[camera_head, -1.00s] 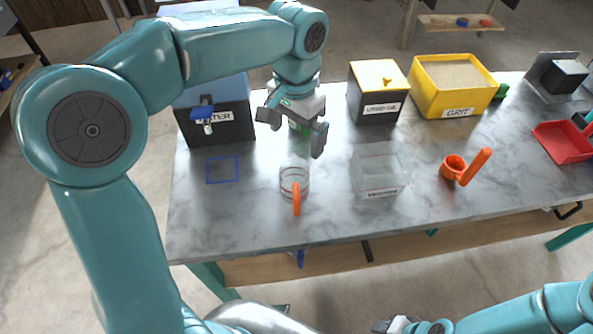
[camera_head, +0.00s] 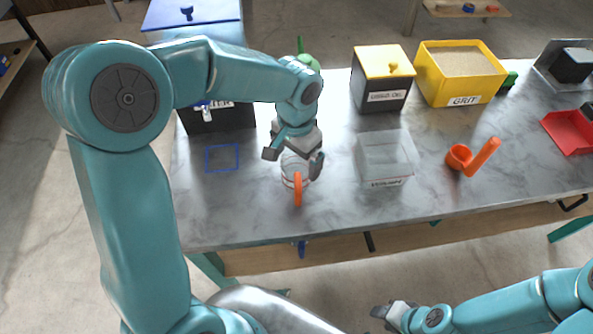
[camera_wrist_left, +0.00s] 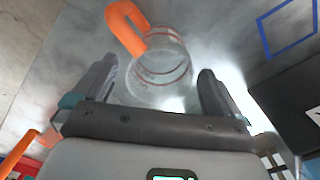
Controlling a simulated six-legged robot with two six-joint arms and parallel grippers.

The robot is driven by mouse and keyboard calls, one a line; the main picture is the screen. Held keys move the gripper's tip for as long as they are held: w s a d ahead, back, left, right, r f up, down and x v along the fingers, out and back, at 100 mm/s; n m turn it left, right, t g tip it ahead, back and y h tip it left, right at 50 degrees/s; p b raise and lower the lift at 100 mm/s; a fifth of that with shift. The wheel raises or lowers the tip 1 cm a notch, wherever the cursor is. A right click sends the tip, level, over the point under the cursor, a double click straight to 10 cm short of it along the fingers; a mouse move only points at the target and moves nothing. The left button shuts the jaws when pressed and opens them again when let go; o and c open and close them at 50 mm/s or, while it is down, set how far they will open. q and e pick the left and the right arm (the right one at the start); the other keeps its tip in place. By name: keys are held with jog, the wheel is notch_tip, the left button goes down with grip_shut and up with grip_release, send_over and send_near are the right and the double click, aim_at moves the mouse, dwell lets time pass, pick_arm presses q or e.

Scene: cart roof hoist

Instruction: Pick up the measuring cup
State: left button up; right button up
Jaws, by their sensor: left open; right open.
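The measuring cup is a clear cup with red markings and an orange handle (camera_head: 298,190). It stands on the marble-top table, its handle toward the front edge. My left gripper (camera_head: 294,163) is open just above and behind the cup, its fingers pointing down and partly hiding the cup's far side. In the left wrist view the clear cup (camera_wrist_left: 161,72) lies ahead between the open fingers (camera_wrist_left: 158,88), with its orange handle at the upper left. I cannot tell whether the fingers touch it. My right gripper (camera_head: 392,314) is low in front of the table, empty and far from the cup.
A clear bin (camera_head: 385,160) stands right of the cup, and an orange scoop-like cup (camera_head: 459,157) stands further right. A blue-lidded water box (camera_head: 205,118), a yellow-lidded box (camera_head: 381,80) and a yellow grit bin (camera_head: 460,75) stand behind. A blue square outline (camera_head: 222,158) marks the table at left.

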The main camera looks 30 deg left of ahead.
pick_arm(q)
jog(key=f, duration=0.2)
jog(key=shift+s+f, duration=0.25)
jog(key=shift+f, duration=0.15)
jog(key=shift+w+f, duration=0.15)
jog(key=shift+f, duration=0.3)
jog(key=shift+r, duration=0.1)
jog(key=c, duration=1)
